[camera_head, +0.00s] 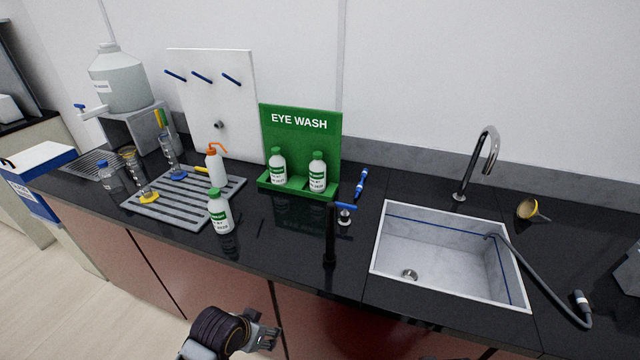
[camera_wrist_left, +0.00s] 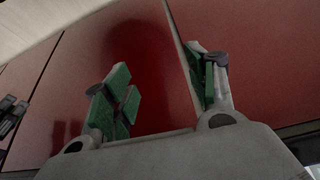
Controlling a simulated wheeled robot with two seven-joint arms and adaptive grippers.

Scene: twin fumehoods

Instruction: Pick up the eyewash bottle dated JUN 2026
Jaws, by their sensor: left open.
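Two white eyewash bottles with green caps stand in the green EYE WASH holder (camera_head: 300,122), one on the left (camera_head: 278,167) and one on the right (camera_head: 317,172). A third such bottle (camera_head: 219,212) stands upright on the black counter, at the front edge of the grey drain rack. The dates on the labels are too small to read for certain. My left gripper (camera_head: 268,336) is low in front of the red cabinets, below the counter edge and apart from all bottles. In the left wrist view its green-padded fingers (camera_wrist_left: 165,88) are open and empty.
The drain rack (camera_head: 165,209) holds an orange-topped wash bottle (camera_head: 215,163) and glassware. A black tap post (camera_head: 330,235) rises right of the front bottle. The sink (camera_head: 440,262) is further right. The counter between front bottle and tap is mostly clear.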

